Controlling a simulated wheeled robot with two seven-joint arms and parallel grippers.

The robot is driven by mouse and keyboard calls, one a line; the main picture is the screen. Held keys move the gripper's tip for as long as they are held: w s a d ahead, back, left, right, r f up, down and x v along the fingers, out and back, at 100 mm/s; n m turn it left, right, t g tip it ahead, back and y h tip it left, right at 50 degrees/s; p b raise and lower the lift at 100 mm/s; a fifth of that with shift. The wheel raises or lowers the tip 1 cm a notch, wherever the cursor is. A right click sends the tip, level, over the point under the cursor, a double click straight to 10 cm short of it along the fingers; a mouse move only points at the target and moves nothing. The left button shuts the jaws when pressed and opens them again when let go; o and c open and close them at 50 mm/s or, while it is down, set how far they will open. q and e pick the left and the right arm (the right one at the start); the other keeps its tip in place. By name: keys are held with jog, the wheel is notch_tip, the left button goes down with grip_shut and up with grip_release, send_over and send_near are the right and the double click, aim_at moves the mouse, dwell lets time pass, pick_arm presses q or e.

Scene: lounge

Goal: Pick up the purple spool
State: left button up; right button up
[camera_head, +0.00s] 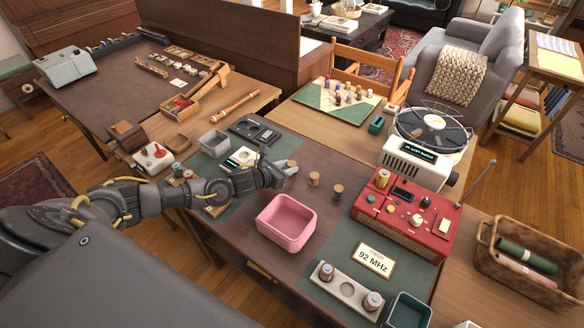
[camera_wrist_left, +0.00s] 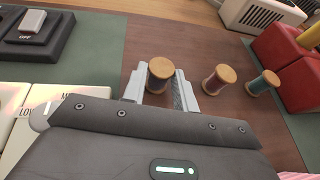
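A wooden-ended spool (camera_wrist_left: 158,78) stands between the two fingers of my left gripper (camera_wrist_left: 162,88). Its thread is mostly hidden under its top but looks dark and purplish. In the head view my left gripper (camera_head: 283,174) reaches over the table, with this spool (camera_head: 292,165) at its tip. The fingers are open on either side of it; I cannot tell whether they touch it. A reddish spool (camera_wrist_left: 218,80) and a teal spool (camera_wrist_left: 263,83) stand apart to the right. They also show in the head view, the reddish (camera_head: 314,179) and the teal (camera_head: 338,192). My right gripper is not in view.
A pink bin (camera_head: 287,222) stands in front of the spools. A dark switch device (camera_head: 254,130) lies behind my gripper.

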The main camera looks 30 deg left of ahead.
pick_arm(q)
jog(key=c, duration=0.3)
jog(key=shift+r, duration=0.1)
jog(key=shift+r+b, duration=0.3)
jog(key=shift+r, duration=0.35)
jog(key=s+d+r+b, duration=0.1)
jog(key=s+d+r, duration=0.2)
jog(key=r, duration=0.1)
jog(key=s+d+r+b, duration=0.1)
jog(key=s+d+r, duration=0.2)
jog(key=s, duration=0.1)
jog(key=s+d+r+b, duration=0.2)
jog(key=s+d+r, duration=0.1)
jog(key=r, duration=0.1)
jog(key=shift+s+d+r, duration=0.15)
jog(key=shift+d+r, duration=0.1)
jog(key=shift+r, duration=0.05)
